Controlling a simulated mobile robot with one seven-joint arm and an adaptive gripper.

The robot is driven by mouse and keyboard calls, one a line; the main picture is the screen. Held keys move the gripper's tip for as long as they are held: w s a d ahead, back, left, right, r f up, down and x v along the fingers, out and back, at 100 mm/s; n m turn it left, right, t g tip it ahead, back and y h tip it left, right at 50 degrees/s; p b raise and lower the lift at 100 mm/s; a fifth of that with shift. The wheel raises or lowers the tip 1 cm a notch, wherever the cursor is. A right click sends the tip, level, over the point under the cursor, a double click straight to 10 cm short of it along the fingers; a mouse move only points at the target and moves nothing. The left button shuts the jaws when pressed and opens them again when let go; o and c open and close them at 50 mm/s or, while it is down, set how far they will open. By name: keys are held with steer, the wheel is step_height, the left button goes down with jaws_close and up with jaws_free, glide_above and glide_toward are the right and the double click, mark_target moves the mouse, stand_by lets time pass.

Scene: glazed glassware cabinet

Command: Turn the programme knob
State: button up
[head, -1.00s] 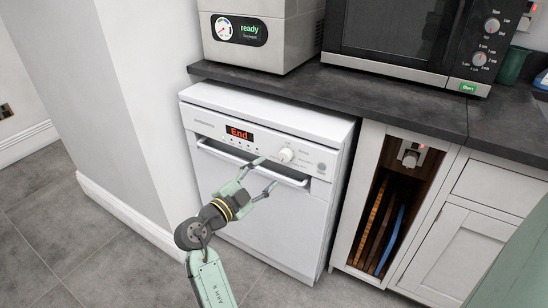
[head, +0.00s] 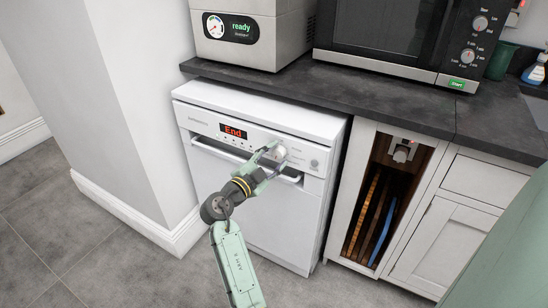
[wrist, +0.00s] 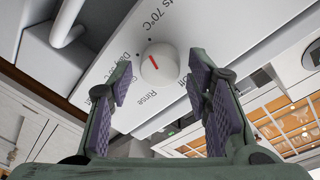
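The programme knob (wrist: 160,64) is a round white dial with a red pointer line, ringed by printed labels such as Rinse and 70°C. In the wrist view it lies between and just beyond the two purple-padded fingers of my gripper (wrist: 165,95). The fingers stand apart with a gap on each side of the knob. In the head view the knob (head: 279,153) is on the white dishwasher's panel (head: 318,151), and my gripper (head: 272,162) is right at it, its fingers partly hiding the panel there. The display (head: 233,131) reads End.
A bar handle (head: 222,151) runs across the dishwasher door below the panel. The dark worktop (head: 380,104) overhangs above, carrying a steel appliance (head: 247,50) and a microwave (head: 390,35). An open niche with boards (head: 375,215) is at the right. The floor in front is clear.

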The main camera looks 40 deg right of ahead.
steer(key=c, duration=0.9)
